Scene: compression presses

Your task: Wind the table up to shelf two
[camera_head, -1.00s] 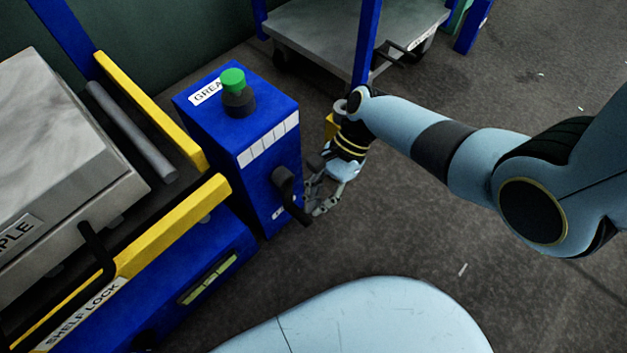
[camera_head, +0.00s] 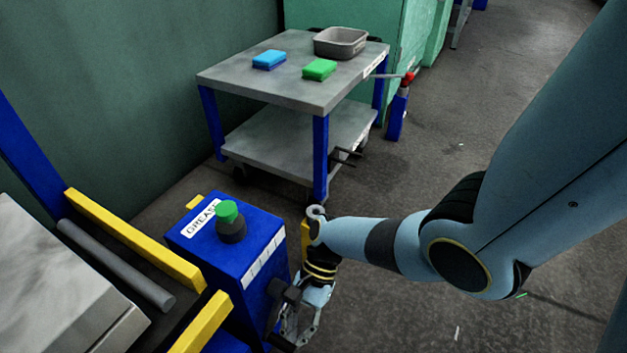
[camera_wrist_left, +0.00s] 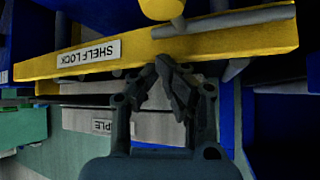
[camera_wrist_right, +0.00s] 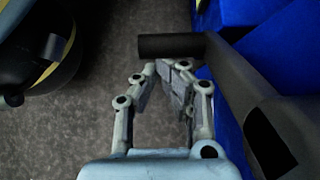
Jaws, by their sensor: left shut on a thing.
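At the left of the head view is a machine with yellow rails (camera_head: 135,240), a grey slab (camera_head: 45,275) and a blue box (camera_head: 215,260) with a green knob (camera_head: 228,212). A dark crank (camera_head: 284,291) is on the box's right side. My right gripper (camera_head: 292,332) is at the crank; in the right wrist view its fingertips (camera_wrist_right: 168,66) are close together beside the crank's dark grip (camera_wrist_right: 170,46). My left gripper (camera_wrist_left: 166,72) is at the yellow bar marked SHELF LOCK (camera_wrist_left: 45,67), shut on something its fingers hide.
A grey two-level table (camera_head: 235,78) with blue legs stands behind, holding a blue sponge (camera_head: 269,60), a green sponge (camera_head: 319,69) and a grey bin (camera_head: 341,42). A blue post with a red-tipped lever (camera_head: 398,112) stands beside it. Floor at the right is clear.

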